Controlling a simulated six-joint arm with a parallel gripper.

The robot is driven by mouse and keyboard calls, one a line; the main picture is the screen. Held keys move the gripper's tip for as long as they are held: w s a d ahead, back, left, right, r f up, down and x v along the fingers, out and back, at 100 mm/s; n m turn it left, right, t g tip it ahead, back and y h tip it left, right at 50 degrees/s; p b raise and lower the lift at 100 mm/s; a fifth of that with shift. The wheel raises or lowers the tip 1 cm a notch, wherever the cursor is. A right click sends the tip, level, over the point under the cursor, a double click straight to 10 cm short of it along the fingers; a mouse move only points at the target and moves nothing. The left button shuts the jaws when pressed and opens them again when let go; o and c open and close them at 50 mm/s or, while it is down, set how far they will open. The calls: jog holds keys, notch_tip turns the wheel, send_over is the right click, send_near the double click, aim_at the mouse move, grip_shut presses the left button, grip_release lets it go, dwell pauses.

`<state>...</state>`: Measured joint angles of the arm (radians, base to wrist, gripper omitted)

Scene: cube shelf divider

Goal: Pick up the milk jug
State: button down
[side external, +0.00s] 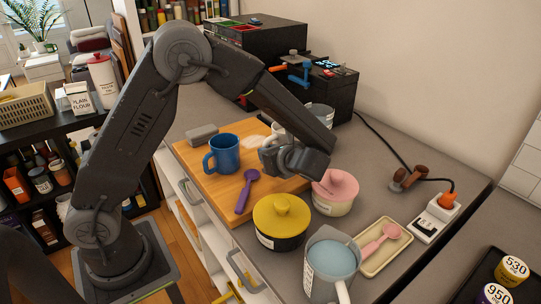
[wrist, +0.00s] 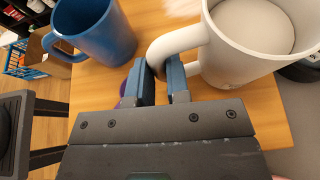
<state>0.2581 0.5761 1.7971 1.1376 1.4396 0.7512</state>
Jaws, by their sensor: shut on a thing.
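The milk jug is a white vessel (wrist: 232,68) with a curved handle (wrist: 178,42) and a pale, flat surface inside. It stands out at the upper right of the wrist view. My gripper (wrist: 160,80) has its two blue-grey fingers on either side of the handle, shut on it. In the side external view my gripper (side external: 297,163) is low over the wooden board (side external: 222,181), and the arm hides most of the jug. I cannot tell whether the jug's base touches the board.
A blue mug (side external: 223,152) and purple spoon (side external: 246,192) lie left of my gripper. A yellow-lidded pot (side external: 281,214), pink-lidded pot (side external: 336,188), grey jug with blue contents (side external: 331,259) and tray with pink spoon (side external: 375,262) stand in front. Dark machines (side external: 330,88) stand behind.

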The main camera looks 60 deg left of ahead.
notch_tip(320, 180, up, 16)
jog(key=w+d+m+t+h, duration=0.1)
jog(key=w+m+t+h, duration=0.3)
jog(key=w+m+t, duration=0.5)
jog(key=w+d+f+m+t+h, duration=0.4)
jog(key=d+f+m+h, duration=0.5)
jog(key=f, duration=0.1)
jog(key=s+a+r+n+g+y, duration=0.2)
jog(key=s+a+r+n+y, duration=0.25)
jog(key=s, duration=0.35)
jog(key=s+a+r+n+g+y, duration=0.1)
jog(key=s+a+r+n+y, duration=0.35)
jog(key=s, duration=0.35)
jog(key=s+a+f+n+g+y, duration=0.1)
jog(key=s+a+n+g+y, duration=0.3)
jog(key=s, duration=0.8)
jog(key=s+a+f+n+g, duration=0.1)
jog(key=s+n+g, duration=0.45)
jog(key=s, duration=0.65)
jog(key=w+m+g, duration=0.1)
jog(key=w+r+m+g, duration=0.1)
jog(key=w+m, duration=0.1)
jog(key=w+a+r+m+g, duration=0.1)
jog(key=shift+w+r+m+g+h, duration=0.1)
jog(key=shift+w+m+g+h, duration=0.2)
jog(key=shift+w+g, duration=0.1)
